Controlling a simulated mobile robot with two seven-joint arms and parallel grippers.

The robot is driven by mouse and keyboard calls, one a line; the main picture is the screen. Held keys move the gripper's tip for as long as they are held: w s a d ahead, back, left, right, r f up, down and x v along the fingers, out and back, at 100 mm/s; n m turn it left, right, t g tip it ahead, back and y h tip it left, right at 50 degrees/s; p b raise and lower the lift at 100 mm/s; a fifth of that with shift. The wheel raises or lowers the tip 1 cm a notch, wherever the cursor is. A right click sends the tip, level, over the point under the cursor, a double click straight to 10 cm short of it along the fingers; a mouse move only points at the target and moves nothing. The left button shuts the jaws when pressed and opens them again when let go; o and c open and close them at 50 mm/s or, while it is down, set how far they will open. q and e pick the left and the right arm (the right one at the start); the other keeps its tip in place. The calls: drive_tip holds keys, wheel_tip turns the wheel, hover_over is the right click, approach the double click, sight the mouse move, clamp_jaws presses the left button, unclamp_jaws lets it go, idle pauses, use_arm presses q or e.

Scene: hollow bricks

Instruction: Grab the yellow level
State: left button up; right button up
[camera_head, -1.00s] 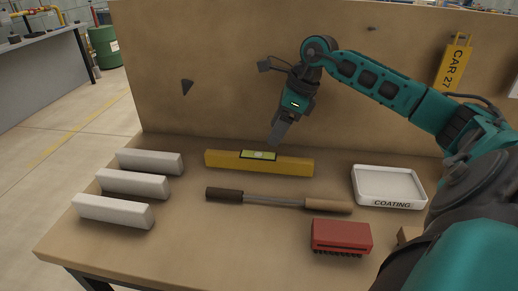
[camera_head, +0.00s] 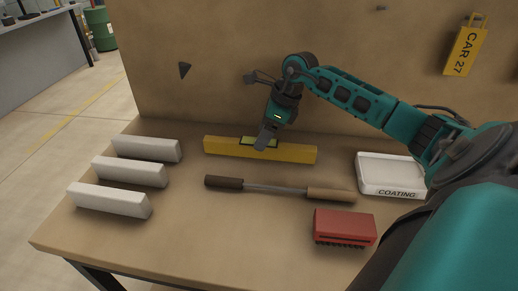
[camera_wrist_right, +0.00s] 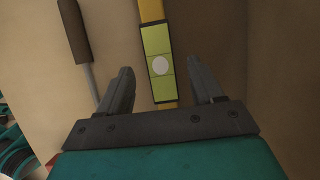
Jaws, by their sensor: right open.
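The yellow level (camera_head: 295,154) lies flat on the workbench, near the back panel, with a green window in its middle. My right gripper (camera_head: 264,143) is just above the level's middle and hides part of the green window. In the right wrist view, the level (camera_wrist_right: 151,12) runs between the two open fingers of the right gripper (camera_wrist_right: 165,88), and its green section with a white round spot (camera_wrist_right: 159,65) shows there. The fingers are apart from its sides, and nothing is held. My left gripper is not in view.
Several white bars (camera_head: 130,172) lie at the left. A long tool with a dark and a tan handle (camera_head: 330,194) lies in front of the level. A red brush (camera_head: 344,227) and a white COATING tray (camera_head: 390,192) are at the right. The back panel (camera_head: 215,80) stands close behind.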

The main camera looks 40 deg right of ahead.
sight(243, 147)
drive_tip(key=x, duration=0.4)
drive_tip(key=shift+d, duration=0.1)
drive_tip(key=c, duration=1.1)
clamp_jaws()
drive_tip(key=shift+r, duration=0.1)
